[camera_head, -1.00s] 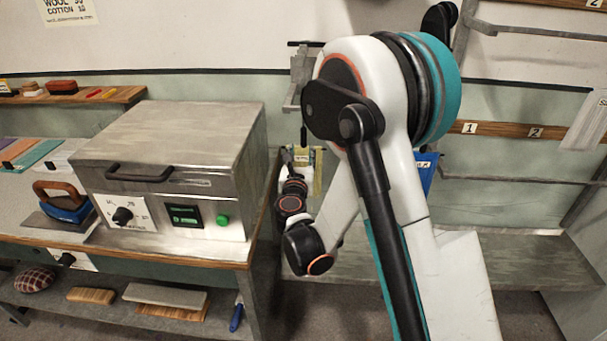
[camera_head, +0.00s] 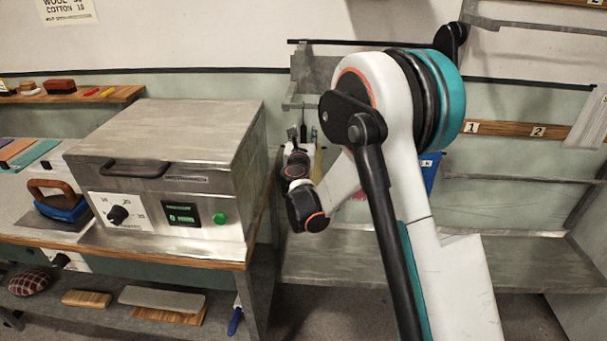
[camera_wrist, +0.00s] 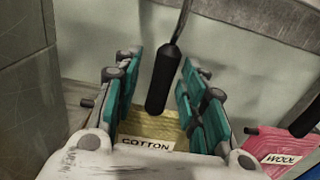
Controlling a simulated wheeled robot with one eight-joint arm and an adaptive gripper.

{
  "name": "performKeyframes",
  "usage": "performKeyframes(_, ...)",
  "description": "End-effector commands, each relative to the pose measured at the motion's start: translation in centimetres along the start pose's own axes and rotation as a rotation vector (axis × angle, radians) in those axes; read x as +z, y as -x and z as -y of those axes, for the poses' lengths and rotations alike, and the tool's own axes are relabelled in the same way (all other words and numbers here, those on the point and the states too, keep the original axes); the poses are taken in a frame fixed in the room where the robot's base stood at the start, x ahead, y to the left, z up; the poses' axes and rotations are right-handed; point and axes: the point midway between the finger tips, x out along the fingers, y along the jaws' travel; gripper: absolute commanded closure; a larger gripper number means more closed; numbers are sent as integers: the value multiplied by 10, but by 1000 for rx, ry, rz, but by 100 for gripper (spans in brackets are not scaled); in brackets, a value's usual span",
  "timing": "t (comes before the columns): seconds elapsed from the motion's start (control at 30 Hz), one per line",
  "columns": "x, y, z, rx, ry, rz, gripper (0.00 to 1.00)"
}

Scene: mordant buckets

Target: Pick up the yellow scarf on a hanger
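The yellow scarf (camera_wrist: 150,130) hangs low in the wrist view with a white COTTON label, below a black grip (camera_wrist: 163,80) on a thin dark rod. My gripper (camera_wrist: 160,72) is open, its teal fingers on either side of the black grip with gaps showing. My gripper's palm hides the scarf's lower part. In the head view, a narrow strip of the yellow scarf (camera_head: 318,162) shows behind my arm, and the black grip (camera_head: 303,132) shows above my wrist. My arm hides most of the rest there.
A pink scarf (camera_wrist: 275,147) labelled WOOL hangs to the right, beside another black grip (camera_wrist: 307,120). A blue scarf (camera_head: 430,172) is farther right. A metal press box (camera_head: 165,165) stands on the bench at left. A wooden-edged rail (camera_head: 505,130) runs at right.

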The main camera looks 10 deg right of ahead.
Motion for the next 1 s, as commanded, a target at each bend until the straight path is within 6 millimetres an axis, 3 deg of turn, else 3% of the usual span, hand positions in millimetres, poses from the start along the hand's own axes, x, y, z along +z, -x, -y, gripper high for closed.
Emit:
performKeyframes(0.1,0,0,0,0,0,0,62)
performKeyframes(0.27,0,0,0,0,0,0,98)
performKeyframes(0.3,0,0,0,0,0,0,100)
performKeyframes(0.73,3,1,0,0,0,0,100)
performKeyframes(1.0,32,1,0,0,0,0,100)
